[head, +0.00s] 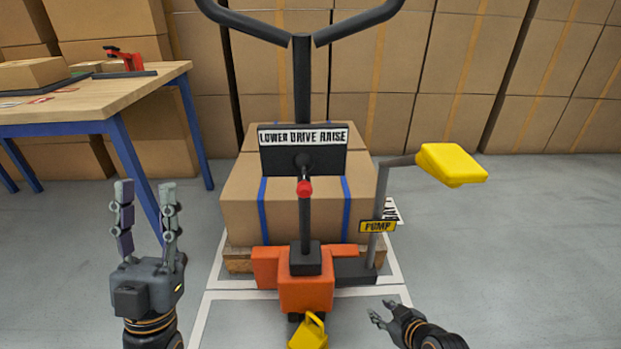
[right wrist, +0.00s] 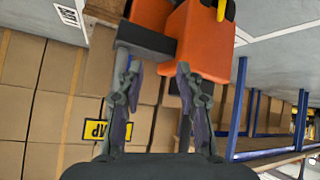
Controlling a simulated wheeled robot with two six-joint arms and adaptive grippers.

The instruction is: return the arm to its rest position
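My right gripper (head: 380,311) is low at the bottom right of the head view, right of the orange pallet jack base (head: 306,291). In the right wrist view its fingers (right wrist: 154,68) are apart with nothing held between them; the orange base and the yellow PUMP label (right wrist: 108,130) lie beyond. My left gripper (head: 147,190) points upward at the left of the head view, fingers apart and empty. Neither gripper visibly touches the jack.
The jack's lever with a red knob (head: 304,187) stands mid-view under a LOWER DRIVE RAISE sign (head: 303,137). A yellow pump pedal (head: 452,164) juts right. A strapped carton (head: 286,209) sits behind. A workbench (head: 120,95) stands at left. Floor at right is clear.

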